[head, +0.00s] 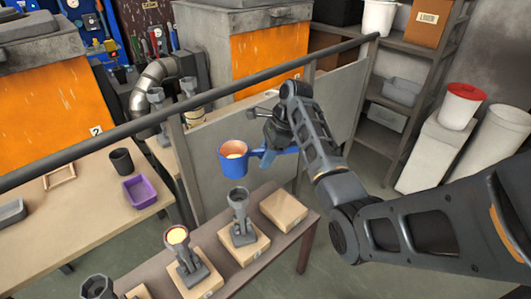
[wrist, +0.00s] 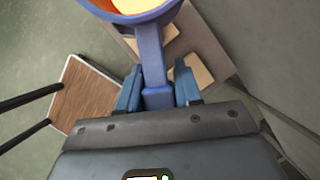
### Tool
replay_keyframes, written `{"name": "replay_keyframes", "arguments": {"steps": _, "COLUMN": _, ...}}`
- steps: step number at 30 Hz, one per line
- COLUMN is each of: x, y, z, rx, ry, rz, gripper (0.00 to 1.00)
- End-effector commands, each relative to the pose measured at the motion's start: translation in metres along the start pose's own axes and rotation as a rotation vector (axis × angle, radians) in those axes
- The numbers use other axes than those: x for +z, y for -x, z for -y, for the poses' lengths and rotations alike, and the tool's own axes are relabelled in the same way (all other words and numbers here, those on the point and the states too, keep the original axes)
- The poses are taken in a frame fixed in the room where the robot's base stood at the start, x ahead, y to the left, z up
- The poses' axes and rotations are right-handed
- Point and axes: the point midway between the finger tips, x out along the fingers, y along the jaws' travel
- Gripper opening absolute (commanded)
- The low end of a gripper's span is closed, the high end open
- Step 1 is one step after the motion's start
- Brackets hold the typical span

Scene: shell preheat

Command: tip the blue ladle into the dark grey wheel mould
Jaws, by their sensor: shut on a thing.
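My gripper (head: 277,148) is shut on the handle of the blue ladle (head: 231,165). In the wrist view my gripper (wrist: 157,80) has a finger on each side of the blue ladle's handle (wrist: 151,45). The ladle's cup looks upright and holds glowing yellow-orange metal. It hangs in the air above and behind the front bench. A grey mould with an empty-looking cup (head: 240,220) stands on a tan block below it. Left of that is a mould whose cup holds pale yellow (head: 183,258). A dark mould (head: 98,288) is cut off at the bottom edge. I cannot tell which is the wheel mould.
The front bench (head: 222,262) also bears a bare tan block (head: 284,208). A dark rail (head: 130,127) and grey panel (head: 225,120) run behind the ladle. A left table (head: 90,215) carries a purple tray (head: 140,191) and a dark cup (head: 121,161). Shelves stand at right.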

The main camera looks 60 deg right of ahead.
Motion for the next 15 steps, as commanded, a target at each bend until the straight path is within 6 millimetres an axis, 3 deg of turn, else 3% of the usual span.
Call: {"name": "replay_keyframes", "arguments": {"steps": 15, "x": -0.009, "y": -0.021, "z": 0.000, "rx": -0.001, "ry": 0.000, "rz": 0.001, "gripper": 0.00}}
